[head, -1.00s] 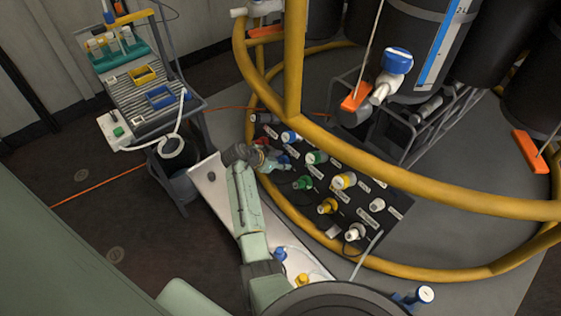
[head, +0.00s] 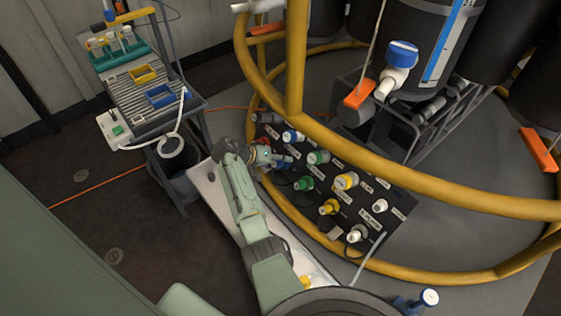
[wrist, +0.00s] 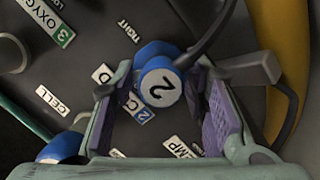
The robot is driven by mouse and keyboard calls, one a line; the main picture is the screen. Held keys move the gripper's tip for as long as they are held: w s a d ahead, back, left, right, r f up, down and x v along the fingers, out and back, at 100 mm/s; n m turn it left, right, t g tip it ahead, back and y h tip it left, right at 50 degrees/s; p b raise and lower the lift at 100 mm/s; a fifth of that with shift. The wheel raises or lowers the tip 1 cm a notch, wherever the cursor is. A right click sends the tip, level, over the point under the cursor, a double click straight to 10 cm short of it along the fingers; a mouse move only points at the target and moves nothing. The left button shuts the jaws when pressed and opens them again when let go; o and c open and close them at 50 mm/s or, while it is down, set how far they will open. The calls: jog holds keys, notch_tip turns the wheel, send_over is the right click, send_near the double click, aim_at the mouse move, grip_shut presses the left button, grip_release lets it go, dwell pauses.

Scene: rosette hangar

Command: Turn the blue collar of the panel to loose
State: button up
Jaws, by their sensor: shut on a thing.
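The blue collar (wrist: 152,50) sits on the dark panel, around a connector whose pale cap (wrist: 160,88) is marked 2. In the wrist view my gripper (wrist: 162,100) has one finger on each side of this connector, shut on the blue collar. A TIGHT label (wrist: 129,31) lies beyond the collar, and a partly hidden label (wrist: 102,74) lies to its left. A dark cable runs from the connector to the upper right. In the head view my gripper (head: 275,160) is at the left edge of the panel (head: 330,228), largely covering the blue collar.
Other connectors stand close by: a green one (head: 304,184), a yellow one (head: 346,181) and a white one (head: 380,205). A yellow rail (head: 400,180) curves above the panel. A cart (head: 150,100) with trays stands at the left.

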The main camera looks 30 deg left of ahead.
jog(key=n, duration=0.2)
jog(key=n+h, duration=0.1)
jog(key=n, duration=0.2)
jog(key=shift+a+f+t, duration=0.1)
jog(key=shift+f+t, duration=0.05)
jog(key=shift+t, duration=0.15)
jog(key=shift+n, duration=0.4)
jog(key=o, duration=1.1)
jog(key=shift+o, duration=0.2)
jog(key=v, duration=1.2)
jog(key=shift+s, duration=0.15)
jog(key=shift+f, duration=0.1)
